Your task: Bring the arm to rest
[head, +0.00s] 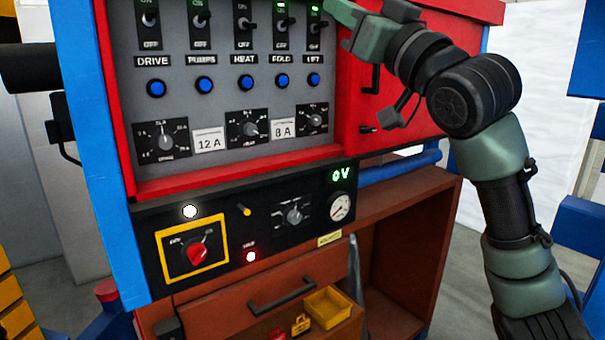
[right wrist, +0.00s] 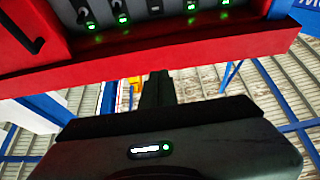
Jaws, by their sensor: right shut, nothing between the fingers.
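My right arm (head: 495,150) comes in from the right in the head view and reaches up across the panel's right side. Its gripper (head: 342,12) is at the top edge, close to the LIFT switch (head: 315,28). In the right wrist view the dark fingers (right wrist: 157,88) are shut with nothing between them, below the panel's red top edge (right wrist: 150,58). I cannot tell from these views whether the fingers touch the panel. My left gripper is not in view.
The grey panel (head: 230,105) carries a row of switches, blue buttons and dials. Below are a red rotary knob (head: 197,253), a gauge (head: 340,207) reading 0V above, and a drawer handle (head: 282,293). A yellow bin (head: 327,307) sits low.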

